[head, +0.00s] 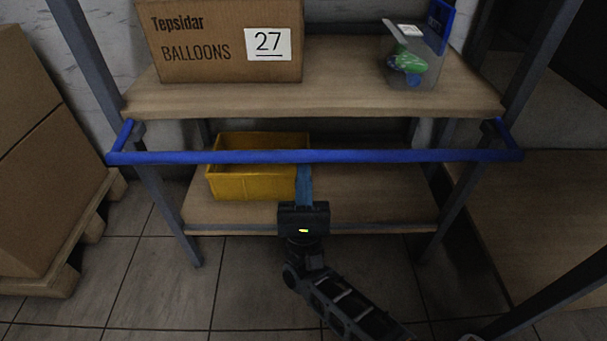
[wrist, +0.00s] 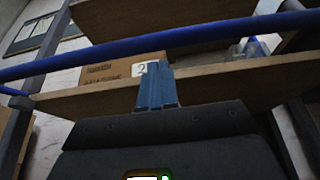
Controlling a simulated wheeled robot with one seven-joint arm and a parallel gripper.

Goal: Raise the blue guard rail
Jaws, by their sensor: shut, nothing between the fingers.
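The blue guard rail (head: 390,156) runs across the front of the shelf rack in the head view, a little below the edge of the upper shelf. In the wrist view the rail (wrist: 215,36) crosses above my fingers. My gripper (head: 304,172) is shut and empty, with its blue fingers pointing up and forward. In the head view the fingertips lie just under the rail's middle. In the wrist view the gripper (wrist: 157,72) shows below the rail with a visible gap. I cannot tell the exact depth between them.
The upper shelf (head: 340,95) holds a cardboard box (head: 200,45) marked 27 and a clear container (head: 410,65) with colored balloons. A yellow bin (head: 240,183) stands on the lower shelf (head: 380,200). Boxes on a pallet (head: 60,275) stand at the left. Tiled floor is open in front.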

